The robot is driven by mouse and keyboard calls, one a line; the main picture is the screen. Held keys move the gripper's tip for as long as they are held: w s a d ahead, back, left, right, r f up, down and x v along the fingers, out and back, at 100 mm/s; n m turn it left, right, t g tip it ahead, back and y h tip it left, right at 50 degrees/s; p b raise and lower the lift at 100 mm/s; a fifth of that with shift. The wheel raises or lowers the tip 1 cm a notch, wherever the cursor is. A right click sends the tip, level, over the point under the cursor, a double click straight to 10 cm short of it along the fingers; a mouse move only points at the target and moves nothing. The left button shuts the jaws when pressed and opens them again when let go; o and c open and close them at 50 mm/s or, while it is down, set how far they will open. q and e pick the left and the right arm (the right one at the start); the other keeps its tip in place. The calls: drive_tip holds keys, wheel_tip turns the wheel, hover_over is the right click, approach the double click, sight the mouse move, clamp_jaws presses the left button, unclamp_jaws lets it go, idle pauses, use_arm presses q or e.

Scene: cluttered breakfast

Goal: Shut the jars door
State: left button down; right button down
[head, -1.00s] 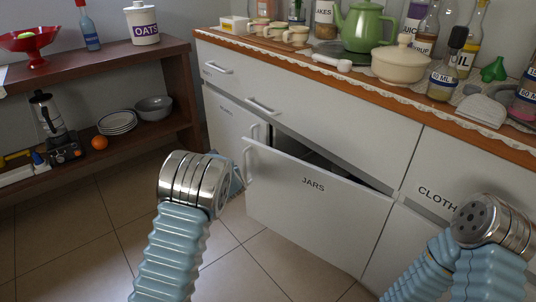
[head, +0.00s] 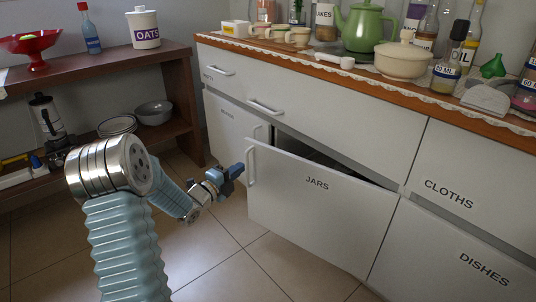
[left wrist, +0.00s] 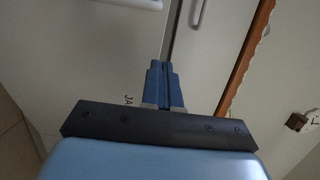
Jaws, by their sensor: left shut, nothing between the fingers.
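The jars door (head: 315,205) is a white panel labelled JARS on the lower front of the cabinet. My right gripper is not in view.
Closed white fronts labelled CLOTHS (head: 449,194) and DISHES (head: 484,269) are to the right. The wooden counter (head: 400,92) above is crowded with a green teapot (head: 361,27), a lidded pot (head: 401,60) and bottles. A wooden shelf (head: 180,128) stands left. The tiled floor before the door is clear.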

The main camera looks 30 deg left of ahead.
sight(266, 149)
use_arm(q)
drive_tip(key=w, duration=0.4)
drive_tip(key=w+d, duration=0.1)
drive_tip(key=w, duration=0.7)
drive_tip(key=shift+d, duration=0.4)
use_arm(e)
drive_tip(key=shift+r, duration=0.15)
